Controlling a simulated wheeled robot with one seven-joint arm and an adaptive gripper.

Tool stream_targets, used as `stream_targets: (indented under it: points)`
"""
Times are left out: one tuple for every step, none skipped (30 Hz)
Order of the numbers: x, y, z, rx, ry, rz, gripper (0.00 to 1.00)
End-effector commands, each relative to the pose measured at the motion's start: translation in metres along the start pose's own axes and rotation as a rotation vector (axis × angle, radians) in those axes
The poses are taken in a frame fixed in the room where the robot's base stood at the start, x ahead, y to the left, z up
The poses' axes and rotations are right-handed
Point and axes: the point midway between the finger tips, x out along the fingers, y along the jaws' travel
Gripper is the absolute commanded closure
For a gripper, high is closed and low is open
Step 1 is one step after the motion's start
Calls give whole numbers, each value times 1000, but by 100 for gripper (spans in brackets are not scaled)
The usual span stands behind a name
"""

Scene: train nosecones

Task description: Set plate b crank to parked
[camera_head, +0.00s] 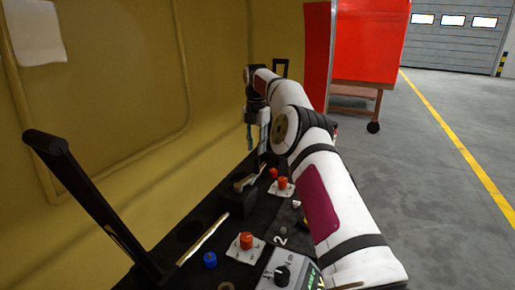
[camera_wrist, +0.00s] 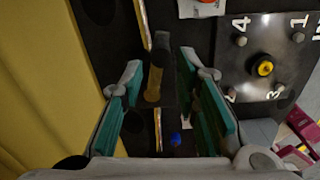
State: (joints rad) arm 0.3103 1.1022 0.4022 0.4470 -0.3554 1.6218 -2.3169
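My gripper (camera_wrist: 160,68) is open, its teal-lined fingers pointing down at the console. A dark crank-like handle with a tan, rounded end (camera_wrist: 154,82) shows between the fingers in the wrist view; a gap shows on each side, and I cannot tell its height relative to the fingertips. No label shows which plate it belongs to. To its right is a dark plate (camera_wrist: 249,88) with white numbers and a yellow-ringed centre knob (camera_wrist: 264,68). In the head view my gripper (camera_head: 257,136) is over the far end of the console; my arm hides part of it there.
The console (camera_head: 190,225) carries a tall black lever (camera_head: 95,205), a blue knob (camera_head: 209,260), red-orange knobs (camera_head: 247,241) and a grey box with a black dial (camera_head: 282,275). A yellow wall (camera_head: 110,80) closes the left. Open floor and a red cart (camera_head: 368,45) are at right.

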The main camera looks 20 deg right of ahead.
Motion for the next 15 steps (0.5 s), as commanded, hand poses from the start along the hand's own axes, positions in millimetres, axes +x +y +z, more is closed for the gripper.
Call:
stream_targets:
  points:
    - [-1, -1, -1, 10, 2, 1, 90]
    - [-2, -1, -2, 22, 5, 4, 96]
    - [-4, 0, -3, 46, 9, 12, 100]
    - [-5, -1, -5, 71, 15, 19, 100]
    - [-5, -1, -7, 102, 22, 26, 100]
    - [-7, -3, -9, 156, 33, 39, 100]
    - [-8, -5, -12, 204, 45, 50, 100]
    - [-9, -7, -14, 260, 58, 62, 100]
    - [-10, -12, -16, 348, 78, 79, 100]
    - [-11, -17, -18, 421, 96, 93, 100]
    - [-12, -22, -18, 498, 111, 107, 100]
    - [-13, -31, -18, 610, 134, 127, 100]
    - [-14, -39, -18, 698, 151, 142, 100]
    - [-16, -46, -17, 786, 168, 158, 100]
    - [-18, -57, -15, 903, 190, 177, 100]
